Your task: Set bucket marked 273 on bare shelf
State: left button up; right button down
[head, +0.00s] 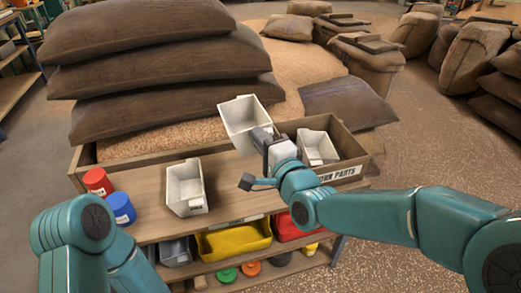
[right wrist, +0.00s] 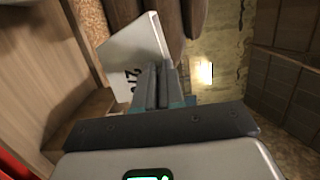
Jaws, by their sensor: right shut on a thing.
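My right gripper (head: 266,138) is shut on a white bucket (head: 243,118) and holds it tilted above the wooden bench. In the right wrist view the gripper fingers (right wrist: 155,82) meet the bucket's wall (right wrist: 135,48), with dark digits partly behind them; I cannot read the full number. A second white bucket (head: 187,186) stands on the bench top (head: 150,230), its front label too small to read. My left gripper is out of view; only my left arm shows.
A red pot (head: 97,181) and a blue pot (head: 121,207) stand at the bench's left end. Lower shelves hold a yellow bin (head: 235,238), a red bin (head: 292,228) and a grey bin (head: 175,251). Stacked sacks (head: 150,60) and grain lie behind. Bare bench top shows between the buckets.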

jog(key=a+b+v, duration=0.1)
jog(key=b+v, duration=0.2)
jog(key=v, duration=0.4)
jog(key=shift+s+d, duration=0.15)
jog(key=shift+s, duration=0.3)
